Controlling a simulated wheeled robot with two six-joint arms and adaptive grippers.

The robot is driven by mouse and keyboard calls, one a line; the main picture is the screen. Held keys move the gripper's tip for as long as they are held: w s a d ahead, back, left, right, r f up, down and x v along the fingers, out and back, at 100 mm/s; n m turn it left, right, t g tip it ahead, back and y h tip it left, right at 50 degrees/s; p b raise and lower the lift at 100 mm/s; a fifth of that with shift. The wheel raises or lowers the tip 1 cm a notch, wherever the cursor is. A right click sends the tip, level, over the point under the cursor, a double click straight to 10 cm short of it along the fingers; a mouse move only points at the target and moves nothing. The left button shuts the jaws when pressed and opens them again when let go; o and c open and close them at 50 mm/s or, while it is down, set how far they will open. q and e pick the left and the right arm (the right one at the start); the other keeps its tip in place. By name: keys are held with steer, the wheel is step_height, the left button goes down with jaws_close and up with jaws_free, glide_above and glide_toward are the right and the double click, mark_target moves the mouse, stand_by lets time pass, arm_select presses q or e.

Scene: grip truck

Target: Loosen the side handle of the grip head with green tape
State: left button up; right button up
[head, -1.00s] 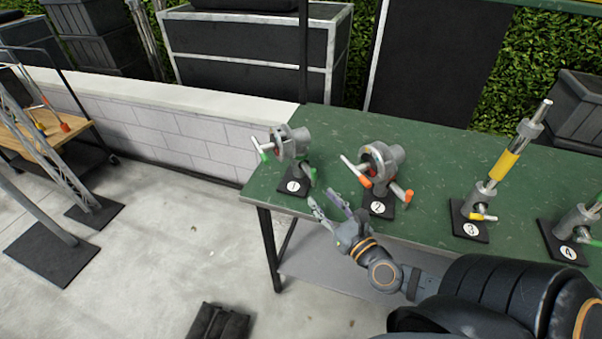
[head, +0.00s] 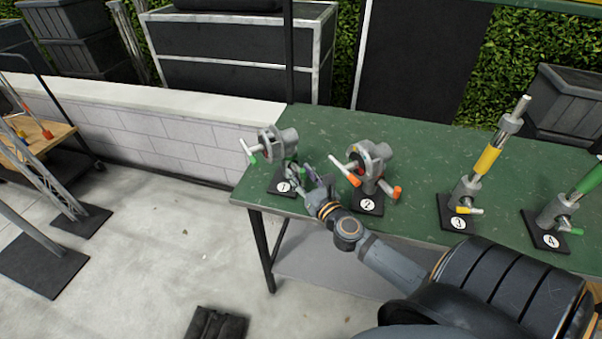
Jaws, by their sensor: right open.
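The grip head with green tape (head: 287,141) stands on the black base marked 1 at the left end of the green table. Its T-handle (head: 248,150) points left and has a green tip. Its side handle, low on the right side, is mostly hidden behind my right gripper (head: 299,171). That gripper is open, with its fingers at the lower right of the grip head, around where the side handle is. I cannot tell whether they touch it. My left gripper is not in view.
A similar grip head with orange tips (head: 372,158) stands close to the right on base 2. Stands with a yellow tube (head: 487,160) and a green tube (head: 588,180) are farther right. The green table (head: 424,150) is clear behind them.

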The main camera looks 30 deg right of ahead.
jaws_close()
